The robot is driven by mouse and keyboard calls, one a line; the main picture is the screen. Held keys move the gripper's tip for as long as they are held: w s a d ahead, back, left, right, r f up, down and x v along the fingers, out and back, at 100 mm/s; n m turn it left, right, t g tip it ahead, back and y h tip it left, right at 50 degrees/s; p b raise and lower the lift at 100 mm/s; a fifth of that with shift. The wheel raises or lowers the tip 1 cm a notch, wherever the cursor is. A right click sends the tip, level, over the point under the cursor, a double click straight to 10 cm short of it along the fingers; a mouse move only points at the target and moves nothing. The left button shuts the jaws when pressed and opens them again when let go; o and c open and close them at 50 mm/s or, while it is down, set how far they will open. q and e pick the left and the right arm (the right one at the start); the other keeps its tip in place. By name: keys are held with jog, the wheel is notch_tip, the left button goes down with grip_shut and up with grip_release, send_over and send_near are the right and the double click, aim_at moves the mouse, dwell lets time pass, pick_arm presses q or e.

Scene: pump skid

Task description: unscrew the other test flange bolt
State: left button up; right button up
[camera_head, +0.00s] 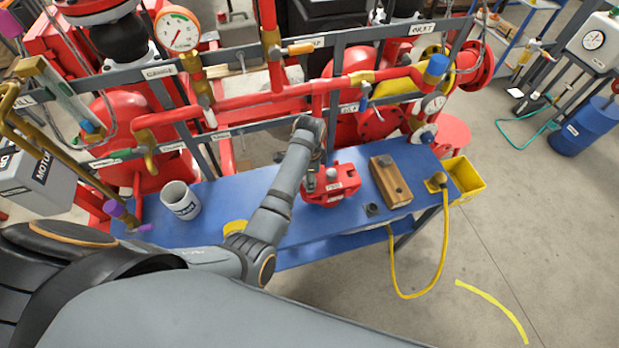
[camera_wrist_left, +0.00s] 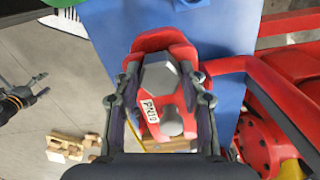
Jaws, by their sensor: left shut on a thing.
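The red test flange (camera_head: 345,188) stands on the blue bench and carries a PN10 label. In the left wrist view the flange (camera_wrist_left: 150,42) fills the space between my fingers. My left gripper (camera_wrist_left: 159,72) is shut on a grey hex bolt (camera_wrist_left: 158,75), with one finger on each side of its head. A second grey bolt (camera_wrist_left: 171,122) shows closer to the palm. In the head view my left arm reaches over the bench, and my left gripper (camera_head: 311,180) is partly hidden beside the flange. A dark gripper, apparently my right (camera_wrist_left: 18,98), shows small at the left wrist view's edge.
A wooden block (camera_head: 391,182), a small dark block (camera_head: 372,209) and a grey mug (camera_head: 181,201) stand on the bench (camera_head: 350,222). A yellow bin (camera_head: 466,180) and yellow hose (camera_head: 443,240) are at the right end. Red pipes (camera_head: 270,102) run close behind.

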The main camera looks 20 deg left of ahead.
pick_arm(q)
jog(key=c, duration=0.5)
jog(key=n, duration=1.5)
jog(key=o, duration=1.3)
jog(key=shift+c, duration=0.2)
pick_arm(e)
jog(key=shift+s, duration=0.3)
jog(key=shift+d, duration=0.15)
